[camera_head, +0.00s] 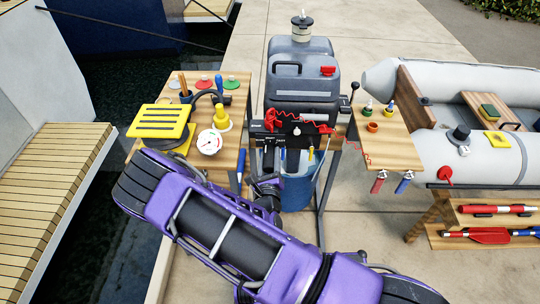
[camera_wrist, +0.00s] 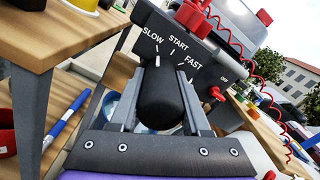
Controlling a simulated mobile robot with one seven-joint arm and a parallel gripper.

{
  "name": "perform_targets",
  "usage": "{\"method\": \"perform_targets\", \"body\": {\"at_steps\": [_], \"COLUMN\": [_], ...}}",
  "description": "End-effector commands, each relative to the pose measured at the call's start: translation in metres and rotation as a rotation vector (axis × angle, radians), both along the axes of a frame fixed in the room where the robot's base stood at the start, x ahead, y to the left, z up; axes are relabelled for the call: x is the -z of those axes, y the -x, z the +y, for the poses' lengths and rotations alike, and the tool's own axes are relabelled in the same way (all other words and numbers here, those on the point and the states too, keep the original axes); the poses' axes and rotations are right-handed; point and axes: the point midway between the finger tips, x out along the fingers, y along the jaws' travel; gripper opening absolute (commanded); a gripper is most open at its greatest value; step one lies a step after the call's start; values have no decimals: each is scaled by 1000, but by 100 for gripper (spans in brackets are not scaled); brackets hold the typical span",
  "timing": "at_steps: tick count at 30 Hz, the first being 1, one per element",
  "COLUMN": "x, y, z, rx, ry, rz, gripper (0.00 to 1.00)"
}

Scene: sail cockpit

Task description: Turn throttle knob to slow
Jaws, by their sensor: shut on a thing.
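A dark control panel (camera_wrist: 200,60) fills the upper middle of the wrist view, with SLOW at left, START in the middle and FAST to the right. My gripper (camera_wrist: 160,90) is shut on the black throttle knob (camera_wrist: 162,100), one finger on each side. White marks show above the knob; I cannot tell which one is its pointer. In the head view the panel (camera_head: 256,128) stands beyond my gripper (camera_head: 268,155), and the knob is not clear there.
A red switch (camera_wrist: 217,93) beside OFF and a red coiled cord (camera_wrist: 268,95) are right of the knob. A wooden side table (camera_head: 225,155) with a yellow device (camera_head: 160,122) stands left. A blue bucket (camera_head: 296,190) is below.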

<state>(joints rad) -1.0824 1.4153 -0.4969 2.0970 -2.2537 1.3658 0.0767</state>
Motion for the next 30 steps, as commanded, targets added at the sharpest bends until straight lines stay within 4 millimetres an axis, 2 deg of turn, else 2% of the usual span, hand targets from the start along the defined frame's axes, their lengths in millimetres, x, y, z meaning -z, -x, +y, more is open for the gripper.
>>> {"method": "perform_targets", "body": {"at_steps": [10,11,15,25,30], "x": [0,0,0,0,-2], "y": [0,0,0,2,22], "z": [-1,-1,-1,0,1], "rx": [2,2,1,0,-1], "ry": [5,4,4,3,4], "rz": [0,0,1,1,3], "gripper": [0,52,77,77,77]}}
